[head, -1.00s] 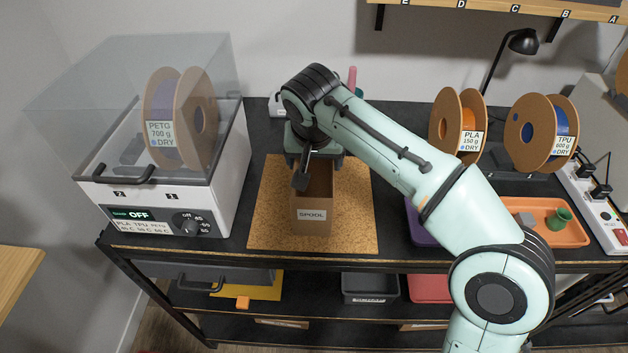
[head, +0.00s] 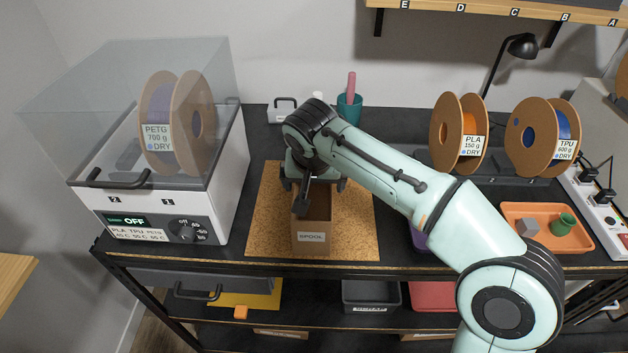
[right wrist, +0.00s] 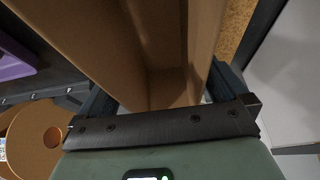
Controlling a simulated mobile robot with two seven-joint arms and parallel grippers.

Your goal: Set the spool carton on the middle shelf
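The spool carton (head: 312,238) is an open-topped brown box with a SPOOL label on its front. It is over the front part of the cork mat (head: 268,235); I cannot tell whether it touches the mat. My right gripper (head: 314,192) is at the carton's top, pointing down. In the right wrist view the carton (right wrist: 170,90) sits between the two fingers (right wrist: 165,105), which lie close against its walls. My left gripper is out of view. Below the worktop is a shelf level (head: 325,318) with bins, partly hidden by the worktop and my right arm.
A drying box (head: 205,205) with a spool stands left of the mat. A teal cup (head: 349,110) is behind. Two spools (head: 448,135), an orange tray (head: 550,240) and a power strip (head: 600,215) are at the right. A dark bin (head: 370,293) and a red bin (head: 432,293) sit below.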

